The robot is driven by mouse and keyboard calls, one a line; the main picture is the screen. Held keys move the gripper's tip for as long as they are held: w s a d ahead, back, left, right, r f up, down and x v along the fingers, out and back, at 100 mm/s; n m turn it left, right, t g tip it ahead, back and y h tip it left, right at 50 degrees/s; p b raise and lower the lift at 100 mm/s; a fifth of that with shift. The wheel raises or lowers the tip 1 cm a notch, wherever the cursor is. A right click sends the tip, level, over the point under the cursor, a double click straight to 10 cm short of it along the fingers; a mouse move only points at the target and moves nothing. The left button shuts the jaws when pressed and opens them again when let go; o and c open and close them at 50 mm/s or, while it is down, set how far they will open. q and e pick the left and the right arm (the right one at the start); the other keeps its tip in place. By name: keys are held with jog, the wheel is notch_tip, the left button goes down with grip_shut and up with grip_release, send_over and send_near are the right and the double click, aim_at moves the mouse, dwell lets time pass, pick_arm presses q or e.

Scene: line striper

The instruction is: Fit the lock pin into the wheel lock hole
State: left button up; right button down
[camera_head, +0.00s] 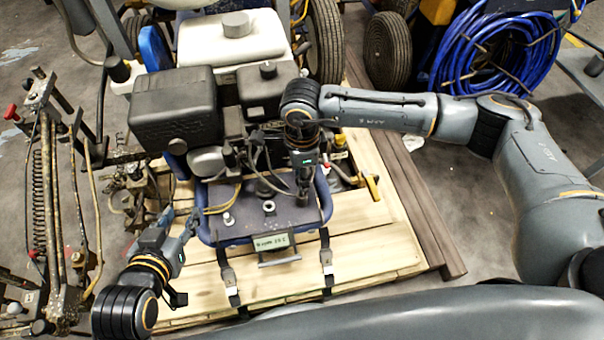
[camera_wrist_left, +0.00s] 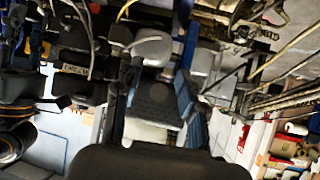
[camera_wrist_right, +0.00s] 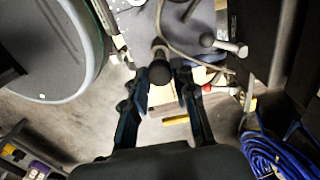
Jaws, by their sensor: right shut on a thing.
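My right gripper (camera_head: 303,188) points down over the right side of the dark machine platform (camera_head: 250,222). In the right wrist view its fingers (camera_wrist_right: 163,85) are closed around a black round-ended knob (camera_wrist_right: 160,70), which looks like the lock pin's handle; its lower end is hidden. A ringed round fitting (camera_head: 268,206) sits on the platform to the left of this gripper; I cannot tell if it is the wheel lock hole. My left gripper (camera_head: 192,222) is beside the platform's left edge. In the left wrist view its fingers (camera_wrist_left: 152,95) are apart with nothing between them.
The machine's black box (camera_head: 175,105) and white tank (camera_head: 230,45) stand behind the platform. Cables and hoses run close to the right gripper. Straps hang from the platform's front over a wooden pallet (camera_head: 370,250). A blue hose coil (camera_head: 490,55) is at the back right.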

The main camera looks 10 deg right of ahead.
jog(key=shift+r+p, duration=0.3)
jog(key=shift+r, duration=0.3)
jog(key=shift+r+p, duration=0.35)
jog(key=shift+r, duration=0.25)
jog(key=shift+r+p, duration=0.4)
jog(key=shift+r, duration=0.3)
pick_arm(q)
jog(key=s+a+f+g+y, duration=0.1)
jog(key=s+a+f+g, duration=0.1)
jog(key=s, duration=0.3)
jog(key=s+a+f+g, duration=0.2)
jog(key=s+f+g, duration=0.2)
jog(key=s+g, duration=0.1)
jog(key=shift+s+f+y, duration=0.15)
jog(key=shift+s+y, duration=0.25)
jog(key=shift+s, duration=0.35)
pick_arm(e)
jog(key=shift+r, duration=0.5)
